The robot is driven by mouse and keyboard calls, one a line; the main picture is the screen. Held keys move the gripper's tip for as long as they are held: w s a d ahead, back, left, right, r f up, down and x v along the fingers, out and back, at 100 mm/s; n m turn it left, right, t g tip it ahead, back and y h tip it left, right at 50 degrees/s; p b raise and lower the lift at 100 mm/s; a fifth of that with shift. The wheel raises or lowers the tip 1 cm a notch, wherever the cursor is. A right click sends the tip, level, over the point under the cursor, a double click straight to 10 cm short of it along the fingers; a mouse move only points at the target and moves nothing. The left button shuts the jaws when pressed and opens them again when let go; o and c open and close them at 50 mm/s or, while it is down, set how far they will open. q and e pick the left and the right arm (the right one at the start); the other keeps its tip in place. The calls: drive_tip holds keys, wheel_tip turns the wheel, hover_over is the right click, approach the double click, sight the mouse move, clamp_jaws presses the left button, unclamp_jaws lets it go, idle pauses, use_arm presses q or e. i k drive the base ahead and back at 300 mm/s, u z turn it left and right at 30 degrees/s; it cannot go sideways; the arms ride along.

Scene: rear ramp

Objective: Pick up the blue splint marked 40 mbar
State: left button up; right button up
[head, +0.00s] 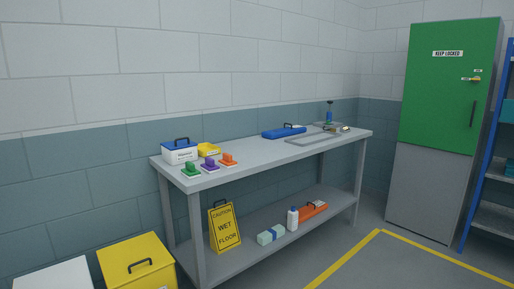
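A long blue item (275,134) with a dark handle on top lies on the grey workbench (255,152), toward the back and right of its middle. It may be the blue splint, but no marking on it can be read at this distance. A similar long orange item (313,211) lies on the bench's lower shelf. Neither of my grippers is in the head view.
A white box with blue lid (180,156), a yellow item (208,150) and green, purple and orange blocks stand at the bench's left. A grey tray (300,141) is at right. A wet floor sign (225,228), yellow bin (135,264) and green-doored cabinet (450,90) stand around.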

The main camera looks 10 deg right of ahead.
sight(285, 132)
drive_tip(key=k, duration=0.5)
drive_tip(key=u, duration=0.85)
drive_tip(key=i, duration=1.7)
drive_tip(key=z, duration=2.8)
drive_tip(key=i, duration=4.65)
drive_tip(key=u, duration=0.6)
